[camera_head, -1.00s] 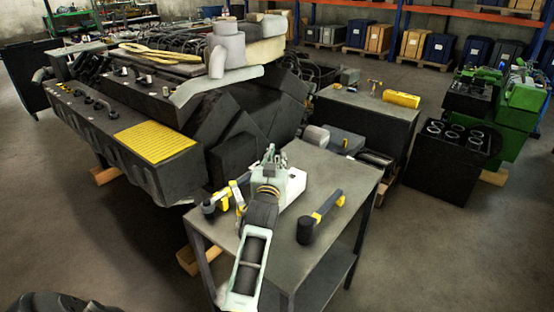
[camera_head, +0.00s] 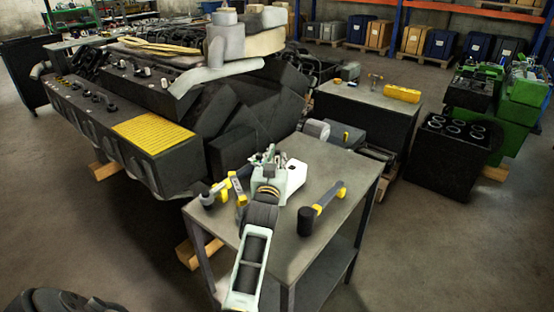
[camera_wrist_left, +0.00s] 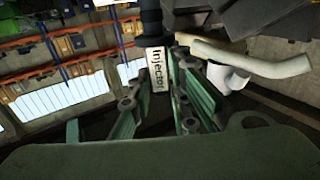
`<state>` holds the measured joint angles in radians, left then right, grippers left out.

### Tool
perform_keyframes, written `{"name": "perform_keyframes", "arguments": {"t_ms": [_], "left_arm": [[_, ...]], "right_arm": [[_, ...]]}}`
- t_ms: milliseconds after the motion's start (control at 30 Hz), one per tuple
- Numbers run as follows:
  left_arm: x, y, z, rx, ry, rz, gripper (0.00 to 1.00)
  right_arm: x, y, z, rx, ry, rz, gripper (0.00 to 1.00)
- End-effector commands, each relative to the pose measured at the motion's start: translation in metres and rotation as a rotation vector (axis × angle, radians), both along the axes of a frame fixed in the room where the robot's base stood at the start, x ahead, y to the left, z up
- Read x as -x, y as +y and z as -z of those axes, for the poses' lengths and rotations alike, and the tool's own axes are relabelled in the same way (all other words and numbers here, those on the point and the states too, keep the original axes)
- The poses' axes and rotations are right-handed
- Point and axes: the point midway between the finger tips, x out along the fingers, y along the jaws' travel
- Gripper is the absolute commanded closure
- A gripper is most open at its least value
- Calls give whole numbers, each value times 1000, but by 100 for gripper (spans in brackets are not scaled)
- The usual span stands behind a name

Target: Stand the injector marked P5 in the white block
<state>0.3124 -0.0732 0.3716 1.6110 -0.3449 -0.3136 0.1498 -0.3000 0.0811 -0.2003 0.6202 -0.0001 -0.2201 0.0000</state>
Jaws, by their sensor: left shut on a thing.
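My left gripper (camera_head: 266,158) is above the far left part of the grey table, with its arm reaching in over the near edge. In the left wrist view the gripper (camera_wrist_left: 156,72) is shut on a dark injector (camera_wrist_left: 152,25) with a white label reading "Injector". A P5 mark is not readable. The injector is too small to make out clearly in the head view. The white block (camera_head: 297,172) stands on the table just right of the gripper, partly hidden by it. I cannot tell any contact between injector and block. My right gripper is not in view.
A hammer (camera_head: 320,208) lies on the table (camera_head: 335,168) right of my arm. Yellow-and-grey tools (camera_head: 225,190) lie left of it. The large engine (camera_head: 150,150) stands behind and left. A dark bench (camera_head: 365,105) stands beyond.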

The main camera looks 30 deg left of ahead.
Motion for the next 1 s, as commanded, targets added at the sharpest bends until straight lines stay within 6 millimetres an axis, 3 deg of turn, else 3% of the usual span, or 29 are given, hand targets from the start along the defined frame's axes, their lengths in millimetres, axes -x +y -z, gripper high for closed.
{"name": "perform_keyframes", "arguments": {"t_ms": [1000], "left_arm": [[0, 0, 33, -2, -4, 0, 100]], "right_arm": [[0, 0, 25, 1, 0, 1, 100]]}}
